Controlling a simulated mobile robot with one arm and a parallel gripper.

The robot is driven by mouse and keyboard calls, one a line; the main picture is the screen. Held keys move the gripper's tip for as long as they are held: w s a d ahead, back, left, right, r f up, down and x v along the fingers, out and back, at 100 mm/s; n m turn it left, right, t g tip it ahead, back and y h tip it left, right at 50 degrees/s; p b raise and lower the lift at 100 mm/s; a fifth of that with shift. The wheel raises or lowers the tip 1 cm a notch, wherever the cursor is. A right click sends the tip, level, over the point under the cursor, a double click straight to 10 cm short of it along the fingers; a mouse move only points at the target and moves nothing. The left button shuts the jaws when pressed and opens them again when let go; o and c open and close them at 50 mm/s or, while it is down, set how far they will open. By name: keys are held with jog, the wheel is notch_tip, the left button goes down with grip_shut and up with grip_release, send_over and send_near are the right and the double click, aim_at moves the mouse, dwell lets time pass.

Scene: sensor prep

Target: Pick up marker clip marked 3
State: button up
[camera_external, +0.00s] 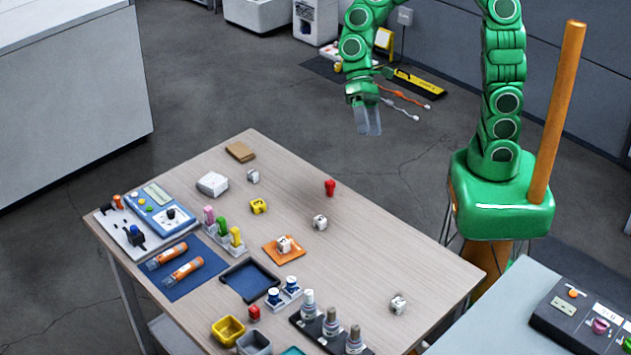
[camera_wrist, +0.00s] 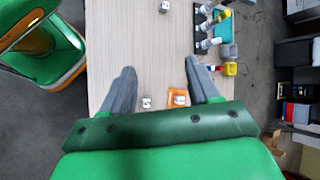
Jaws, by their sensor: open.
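Several small white marker clips with dark marks sit apart on the table: one at the far side (camera_external: 253,176), one in the middle (camera_external: 320,222), one on an orange tile (camera_external: 284,244), and one near the right edge (camera_external: 398,304). The marks are too small for me to tell which is 3. My gripper (camera_external: 368,121) is open and empty, raised beyond the table's far right edge. In the wrist view, my gripper (camera_wrist: 160,66) shows two spread fingers, with one white clip (camera_wrist: 146,102) and the clip on the tile (camera_wrist: 180,100) between them.
The wooden table (camera_external: 215,300) also holds a yellow block (camera_external: 259,206), red pieces (camera_external: 330,187), a dark blue tray (camera_external: 250,281), orange tubes on a blue mat (camera_external: 205,285), and bottles in a black rack (camera_external: 331,325). Its right half is mostly clear.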

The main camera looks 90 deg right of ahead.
jog(key=w+d+f+m+t+y, duration=0.1)
jog(key=w+f+m+y, duration=0.1)
jog(key=w, duration=0.4)
jog(key=w+d+f+m+t+y, duration=0.1)
jog(key=w+f+m, duration=0.15)
jog(key=w, duration=0.35)
jog(key=m+t, duration=0.9)
jog(key=m, duration=0.7)
send_near(254, 171)
jog(key=shift+w+a+f+h, duration=0.15)
jog(key=shift+w+a+h, duration=0.15)
jog(key=shift+w+a, duration=0.55)
jog(key=shift+g, duration=0.3)
jog(key=shift+x, duration=3.9)
jog(key=shift+s+a, duration=0.1)
jog(key=shift+s, duration=0.05)
jog(key=c, duration=1)
